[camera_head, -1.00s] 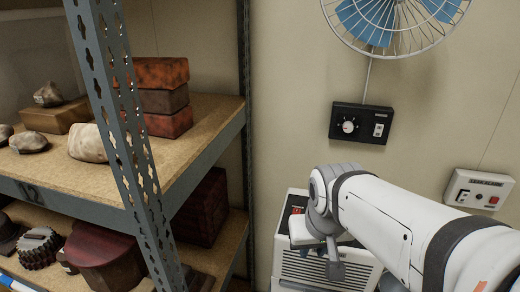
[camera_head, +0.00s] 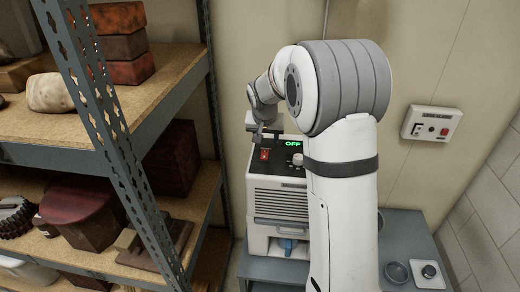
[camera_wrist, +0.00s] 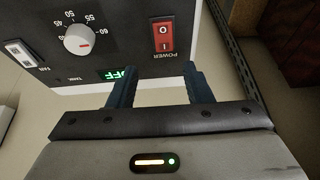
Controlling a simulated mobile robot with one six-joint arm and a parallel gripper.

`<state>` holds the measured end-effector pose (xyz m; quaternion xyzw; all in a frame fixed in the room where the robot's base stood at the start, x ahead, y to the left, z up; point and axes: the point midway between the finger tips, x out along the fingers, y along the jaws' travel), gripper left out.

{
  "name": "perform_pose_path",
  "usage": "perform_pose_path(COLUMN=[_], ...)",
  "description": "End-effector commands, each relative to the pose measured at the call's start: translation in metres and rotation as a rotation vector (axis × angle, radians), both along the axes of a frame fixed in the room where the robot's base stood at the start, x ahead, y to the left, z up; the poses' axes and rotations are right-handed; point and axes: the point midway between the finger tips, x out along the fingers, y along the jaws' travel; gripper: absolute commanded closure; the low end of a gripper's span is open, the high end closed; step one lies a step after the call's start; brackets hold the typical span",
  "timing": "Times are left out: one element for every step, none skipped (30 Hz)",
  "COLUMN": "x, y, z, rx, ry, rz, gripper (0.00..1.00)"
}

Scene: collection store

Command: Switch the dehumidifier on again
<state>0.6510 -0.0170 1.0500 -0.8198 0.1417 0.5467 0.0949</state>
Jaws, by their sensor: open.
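The dehumidifier (camera_head: 278,205) is a white box with a louvred front and a black control panel on top. Its green display (camera_head: 293,143) reads OFF. The red power rocker switch (camera_head: 264,154) is at the panel's left; in the wrist view the red switch (camera_wrist: 163,38) is marked I and O. The wrist view also shows a white dial (camera_wrist: 78,40), a white FAN switch (camera_wrist: 20,54) and the OFF display (camera_wrist: 118,74), upside down. My gripper (camera_wrist: 160,88) is open and empty, its fingertips near the panel's edge below the red switch. Contact cannot be told.
The dehumidifier stands on a grey table (camera_head: 400,228) with a small dish (camera_head: 396,271) and a dial device (camera_head: 430,274). A metal shelf (camera_head: 110,120) with blocks and stones is close on the left. A white alarm box (camera_head: 431,124) hangs on the wall.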

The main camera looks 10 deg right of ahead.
Motion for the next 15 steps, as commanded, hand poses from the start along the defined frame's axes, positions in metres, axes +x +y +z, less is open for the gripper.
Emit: perform_pose_path(x=[0.002,0.003,0.006,0.008,0.010,0.012,0.013,0.015,0.017,0.018,0.020,0.021,0.022,0.023,0.023], y=[0.002,0.003,0.004,0.005,0.005,0.006,0.006,0.006,0.006,0.006,0.006,0.006,0.006,0.006,0.006], z=[-0.006,-0.011,-0.017,-0.022,-0.026,-0.032,-0.037,-0.041,-0.046,-0.049,-0.052,-0.056,-0.058,-0.059,-0.061], rx=[0.000,0.000,0.000,0.000,0.000,0.000,0.000,0.000,-0.001,0.000,0.000,0.000,0.000,0.000,0.000], ry=[0.004,0.004,0.005,0.005,0.005,0.005,0.005,0.004,0.004,0.004,0.004,0.003,0.003,0.002,0.002], rz=[0.005,0.008,0.011,0.013,0.015,0.018,0.019,0.020,0.021,0.022,0.022,0.023,0.023,0.023,0.025], gripper=[0.55,0.55,0.55,0.55,0.55,0.55,0.55,0.55,0.55,0.55,0.55,0.55,0.55,0.55,0.55])
